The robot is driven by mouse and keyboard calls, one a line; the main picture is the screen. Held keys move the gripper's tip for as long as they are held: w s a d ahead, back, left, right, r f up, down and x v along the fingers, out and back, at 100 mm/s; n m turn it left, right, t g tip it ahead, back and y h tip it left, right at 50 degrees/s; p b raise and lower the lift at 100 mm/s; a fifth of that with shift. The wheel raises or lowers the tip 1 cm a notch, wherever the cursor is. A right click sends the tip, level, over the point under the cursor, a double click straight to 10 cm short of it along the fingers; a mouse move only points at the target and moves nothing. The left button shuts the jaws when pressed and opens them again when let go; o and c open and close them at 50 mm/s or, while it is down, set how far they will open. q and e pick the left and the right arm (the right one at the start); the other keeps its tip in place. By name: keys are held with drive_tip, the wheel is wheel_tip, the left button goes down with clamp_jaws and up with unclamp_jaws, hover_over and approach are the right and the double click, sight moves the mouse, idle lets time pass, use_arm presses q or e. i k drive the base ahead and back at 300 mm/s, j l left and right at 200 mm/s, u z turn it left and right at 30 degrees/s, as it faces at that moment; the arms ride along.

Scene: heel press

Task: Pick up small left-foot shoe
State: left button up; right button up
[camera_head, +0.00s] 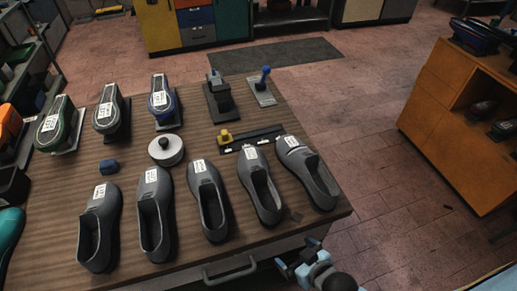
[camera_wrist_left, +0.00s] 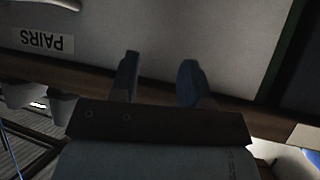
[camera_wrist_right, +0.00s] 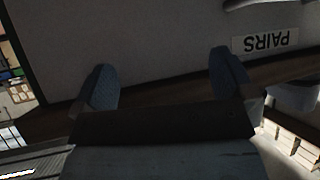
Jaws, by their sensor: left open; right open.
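Several grey slip-on shoes stand in a row along the table's near side in the head view: a far-left shoe (camera_head: 98,228), a second shoe (camera_head: 154,214), a middle shoe (camera_head: 209,200), a fourth shoe (camera_head: 261,187) and a right-end shoe (camera_head: 307,173). Each has a white label, too small to read, so I cannot tell which is the small left-foot one. My right gripper (camera_head: 297,256) is open and empty, off the near table edge; its fingers also show in the right wrist view (camera_wrist_right: 164,76). My left gripper (camera_wrist_left: 159,74) is open and empty, outside the head view.
On the wooden table (camera_head: 200,140) are a green-edged device (camera_head: 58,123), a blue device (camera_head: 162,102), a round white tin (camera_head: 166,150), a blue block (camera_head: 109,167) and a black bar (camera_head: 252,139). A drawer handle (camera_head: 230,272) juts from the front. An orange shelf (camera_head: 440,110) stands right, beyond open floor.

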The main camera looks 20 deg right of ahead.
sight(96, 251)
drive_tip(key=k+j+u, duration=0.25)
drive_tip(key=j+u, duration=0.4)
drive_tip(key=u, duration=0.75)
drive_tip(key=k+l+u, duration=0.25)
drive_tip(key=u, duration=0.15)
drive_tip(key=k+l+u, duration=0.2)
drive_tip(key=u, duration=0.25)
drive_tip(key=k+l, duration=0.15)
drive_tip(key=k, duration=0.15)
drive_tip(key=k+l, duration=0.15)
drive_tip(key=k, duration=0.2)
drive_tip(key=i, duration=0.4)
